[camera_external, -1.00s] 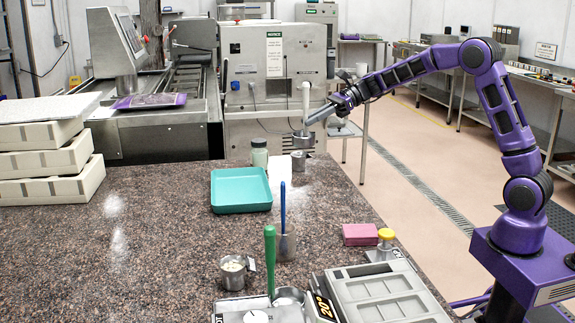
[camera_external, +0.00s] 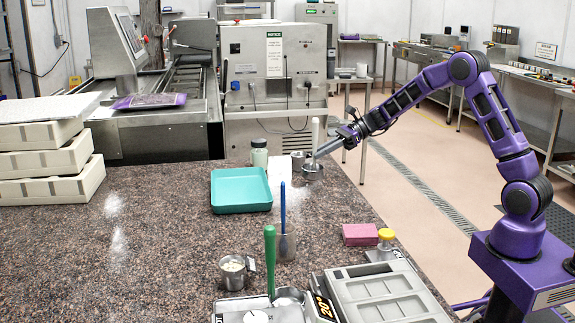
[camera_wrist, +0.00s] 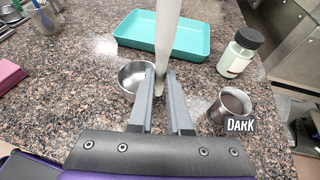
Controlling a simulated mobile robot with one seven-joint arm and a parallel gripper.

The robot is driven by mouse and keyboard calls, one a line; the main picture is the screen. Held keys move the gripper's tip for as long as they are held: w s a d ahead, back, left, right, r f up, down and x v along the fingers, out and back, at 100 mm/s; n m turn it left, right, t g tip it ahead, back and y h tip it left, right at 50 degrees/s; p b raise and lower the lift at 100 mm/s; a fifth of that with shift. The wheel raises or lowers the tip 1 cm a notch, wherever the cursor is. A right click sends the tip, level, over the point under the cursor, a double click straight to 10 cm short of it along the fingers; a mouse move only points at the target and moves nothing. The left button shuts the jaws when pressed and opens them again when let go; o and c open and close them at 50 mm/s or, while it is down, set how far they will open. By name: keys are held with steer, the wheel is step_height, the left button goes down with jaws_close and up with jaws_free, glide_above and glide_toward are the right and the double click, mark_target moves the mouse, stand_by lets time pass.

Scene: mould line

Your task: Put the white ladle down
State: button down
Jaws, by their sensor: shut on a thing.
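The white ladle has an upright pale handle (camera_external: 315,132) and a round metal bowl (camera_external: 312,173). Its bowl is low at the counter's right edge; I cannot tell whether it touches the surface. My gripper (camera_external: 319,153) is shut on the handle. In the wrist view the fingers (camera_wrist: 160,80) pinch the white handle (camera_wrist: 168,35), and the bowl (camera_wrist: 133,84) shows beside the left finger, partly hidden by it.
A metal cup labelled DARK (camera_wrist: 230,104) stands right of my fingers. A teal tray (camera_external: 240,207) and a lidded jar (camera_external: 259,153) are near. A pink block (camera_external: 360,234) and green-handled (camera_external: 270,258) and blue-handled (camera_external: 283,215) tools stand farther forward. Speckled counter (camera_external: 160,245) is clear at left.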

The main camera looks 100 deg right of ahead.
mark_target(316, 166)
steer(key=shift+f+b, duration=0.3)
steer(key=shift+f, duration=1.5)
steer(key=shift+f, duration=0.1)
steer(key=shift+f, duration=0.15)
steer(key=c, duration=0.9)
jaws_free()
steer(key=shift+o, duration=0.2)
